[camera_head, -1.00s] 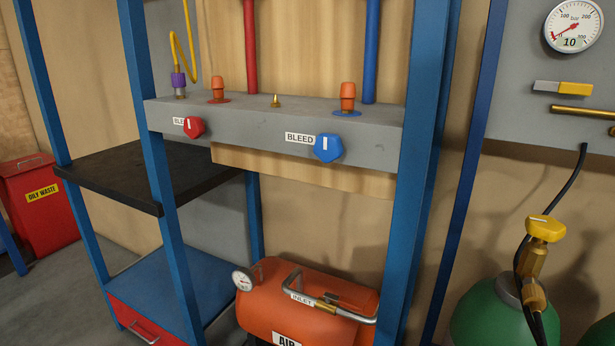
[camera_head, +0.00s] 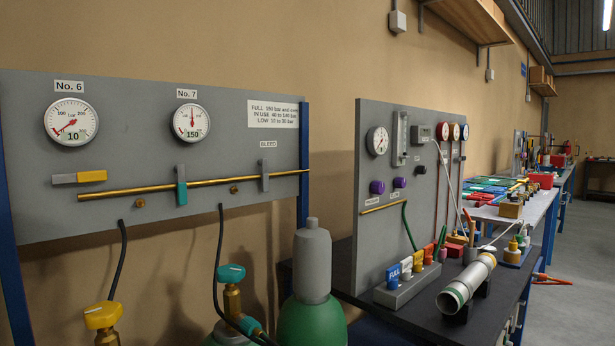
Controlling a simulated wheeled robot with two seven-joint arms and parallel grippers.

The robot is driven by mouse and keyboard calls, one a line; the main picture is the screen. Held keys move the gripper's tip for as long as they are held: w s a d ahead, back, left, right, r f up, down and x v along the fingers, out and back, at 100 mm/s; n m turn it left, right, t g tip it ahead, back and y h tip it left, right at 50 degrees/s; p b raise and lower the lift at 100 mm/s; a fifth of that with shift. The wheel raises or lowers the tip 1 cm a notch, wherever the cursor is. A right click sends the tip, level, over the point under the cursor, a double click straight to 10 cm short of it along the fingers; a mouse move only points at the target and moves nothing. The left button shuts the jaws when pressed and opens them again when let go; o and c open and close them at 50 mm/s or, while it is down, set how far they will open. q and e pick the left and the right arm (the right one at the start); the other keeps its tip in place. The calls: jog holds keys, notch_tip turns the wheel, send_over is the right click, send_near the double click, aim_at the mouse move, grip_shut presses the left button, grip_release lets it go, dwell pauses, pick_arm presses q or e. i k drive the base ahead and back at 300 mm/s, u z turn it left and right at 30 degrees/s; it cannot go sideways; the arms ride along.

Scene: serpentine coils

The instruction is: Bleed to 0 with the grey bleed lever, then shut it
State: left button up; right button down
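A grey gauge board (camera_head: 225,110) fills the left of the head view. Gauge No. 6 (camera_head: 71,121) shows 10 and gauge No. 7 (camera_head: 191,123) shows 150. A brass pipe (camera_head: 130,189) runs along the board below them. A grey lever (camera_head: 264,170) stands upright across this pipe near its right end, under a small label (camera_head: 268,144) that seems to read BLEED. A teal lever (camera_head: 181,190) hangs down across the pipe below No. 7. A yellow lever (camera_head: 92,176) lies level below No. 6. Neither of my grippers is in view.
Below the board stand a yellow-topped valve (camera_head: 103,317), a teal-topped valve (camera_head: 231,275) and a green cylinder with a grey cap (camera_head: 312,265). Black hoses hang between. A second grey panel (camera_head: 368,200) and a crowded bench (camera_head: 340,256) are on the right. Open floor (camera_head: 572,300) lies far right.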

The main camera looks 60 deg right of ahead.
aim_at(264, 175)
jog(key=z, duration=1.75)
jog(key=k, duration=1.2)
jog(key=z, duration=0.7)
jog(key=i, duration=1.9)
jog(key=u, duration=0.7)
